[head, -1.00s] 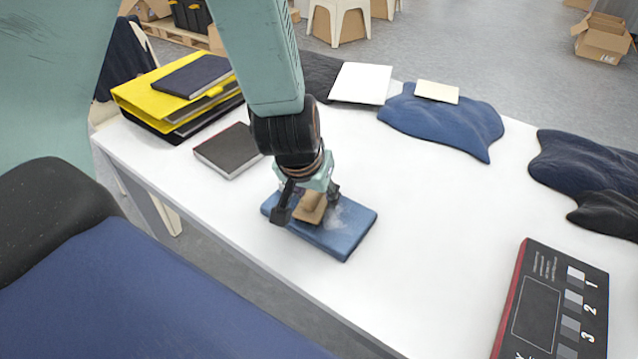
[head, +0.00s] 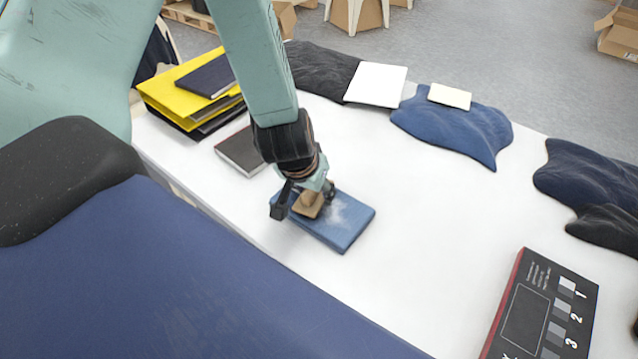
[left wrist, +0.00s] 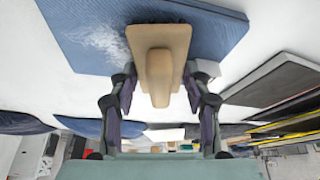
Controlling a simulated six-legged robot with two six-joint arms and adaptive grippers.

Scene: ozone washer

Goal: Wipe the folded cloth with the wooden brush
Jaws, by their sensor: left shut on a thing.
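The folded cloth (head: 347,222) is a blue rectangular slab lying on the white table, with a pale whitish patch on its top. It also shows at the top of the left wrist view (left wrist: 75,30). The wooden brush (head: 312,203) is light brown and sits at the left part of the cloth. In the left wrist view the brush (left wrist: 158,70) has its block against the cloth face and its handle between my fingers. My left gripper (head: 302,199) is shut on the brush. My right gripper is not in view.
A dark book (head: 240,152) and a yellow binder stack (head: 185,90) lie at the table's left. Blue cloth (head: 455,125), a white sheet (head: 377,84) and dark cloths (head: 590,175) line the far side. A black box (head: 545,310) lies front right. The table's middle is clear.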

